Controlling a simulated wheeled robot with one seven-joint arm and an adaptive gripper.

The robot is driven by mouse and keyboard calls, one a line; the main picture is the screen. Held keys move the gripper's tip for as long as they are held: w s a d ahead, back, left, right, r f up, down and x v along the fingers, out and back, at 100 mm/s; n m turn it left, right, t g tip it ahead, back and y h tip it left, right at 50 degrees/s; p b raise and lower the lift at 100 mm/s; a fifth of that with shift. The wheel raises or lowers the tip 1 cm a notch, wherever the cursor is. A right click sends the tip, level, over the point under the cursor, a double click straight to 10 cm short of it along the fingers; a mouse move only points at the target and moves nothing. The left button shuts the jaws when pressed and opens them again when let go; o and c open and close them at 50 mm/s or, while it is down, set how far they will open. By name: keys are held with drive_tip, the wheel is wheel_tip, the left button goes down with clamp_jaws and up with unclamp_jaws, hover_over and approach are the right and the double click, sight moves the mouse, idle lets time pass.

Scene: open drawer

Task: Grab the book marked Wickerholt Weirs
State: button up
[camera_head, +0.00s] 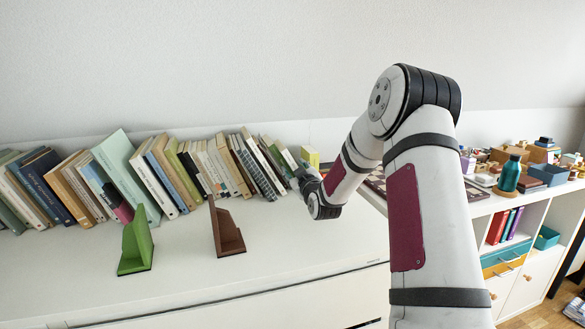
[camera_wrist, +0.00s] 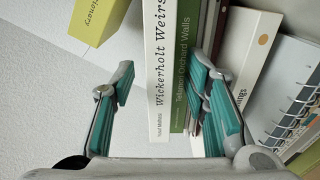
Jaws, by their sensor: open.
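The book marked Wickerholt Weirs (camera_wrist: 160,65) has a white spine with dark lettering in the wrist view. A green book marked Tellanor Orchard Walls (camera_wrist: 183,75) stands directly against its right side. My gripper (camera_wrist: 164,75) is open, with one teal finger pad left of the white spine and the other right of the green book. Both spines show between the fingers, and nothing is visibly gripped. In the head view my gripper (camera_head: 301,176) is at the right end of the book row, where I cannot make out the titles.
A yellow dictionary (camera_wrist: 97,18) is left of the fingers; white books (camera_wrist: 245,55) and a binder (camera_wrist: 295,95) are on the right. A green bookend (camera_head: 137,243) and a brown bookend (camera_head: 227,232) stand before the row. The white top in front is otherwise clear.

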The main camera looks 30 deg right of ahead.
drive_tip(key=shift+c, duration=0.6)
clamp_jaws()
drive_tip(key=shift+r, duration=0.15)
